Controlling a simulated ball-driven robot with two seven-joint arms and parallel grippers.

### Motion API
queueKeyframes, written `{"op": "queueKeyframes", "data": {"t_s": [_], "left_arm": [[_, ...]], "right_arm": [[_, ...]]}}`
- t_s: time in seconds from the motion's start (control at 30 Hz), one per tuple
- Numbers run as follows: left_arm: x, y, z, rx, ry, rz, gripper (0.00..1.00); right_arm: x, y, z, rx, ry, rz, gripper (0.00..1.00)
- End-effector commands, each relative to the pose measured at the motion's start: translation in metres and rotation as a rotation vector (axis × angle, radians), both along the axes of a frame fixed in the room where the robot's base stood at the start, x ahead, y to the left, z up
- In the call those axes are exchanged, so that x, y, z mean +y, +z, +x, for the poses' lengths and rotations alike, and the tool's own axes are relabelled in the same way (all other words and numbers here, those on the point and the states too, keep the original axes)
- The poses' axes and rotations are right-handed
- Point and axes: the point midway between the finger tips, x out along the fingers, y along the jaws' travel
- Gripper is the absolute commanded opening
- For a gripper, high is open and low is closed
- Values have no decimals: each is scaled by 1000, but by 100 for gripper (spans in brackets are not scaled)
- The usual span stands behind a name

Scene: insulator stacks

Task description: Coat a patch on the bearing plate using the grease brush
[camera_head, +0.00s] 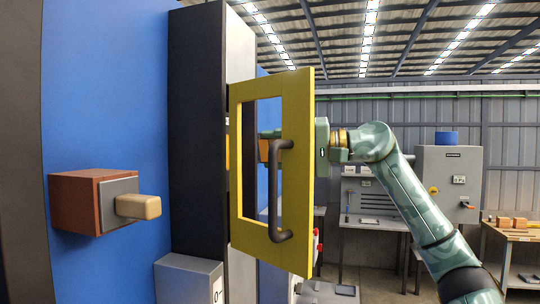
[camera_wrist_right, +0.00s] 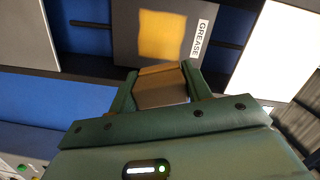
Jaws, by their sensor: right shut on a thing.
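In the right wrist view, my right gripper (camera_wrist_right: 160,78) is shut on a brown block-like thing, which I take for the grease brush (camera_wrist_right: 161,96). Just beyond it is the dark bearing plate (camera_wrist_right: 126,30) with a GREASE label and a yellow-orange patch (camera_wrist_right: 162,35). The brush's far edge lies close below the patch; I cannot tell whether it touches the plate. In the head view, my right gripper (camera_head: 270,134) shows partly through the opening of a yellow door frame, which hides much of it. My left gripper is not in view.
The yellow door frame (camera_head: 300,110) with a dark handle (camera_head: 275,190) stands in front of my right gripper. At left, a red-brown box (camera_head: 75,203) with a tan knob (camera_head: 138,206) juts from a blue panel. A grey cabinet (camera_head: 448,185) and workbench (camera_head: 515,233) stand behind.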

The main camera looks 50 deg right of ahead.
Motion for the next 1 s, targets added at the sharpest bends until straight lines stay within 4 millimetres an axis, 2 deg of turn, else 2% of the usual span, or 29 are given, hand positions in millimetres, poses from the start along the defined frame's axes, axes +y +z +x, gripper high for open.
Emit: {"op": "queueKeyframes", "data": {"t_s": [0.27,0.6,1.0], "left_arm": [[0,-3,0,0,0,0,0],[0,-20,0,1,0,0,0],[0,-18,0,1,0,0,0]], "right_arm": [[-2,0,-3,-1,-2,0,31],[-14,-1,-27,0,-2,0,31],[-14,1,-26,-1,-1,-1,31]]}}
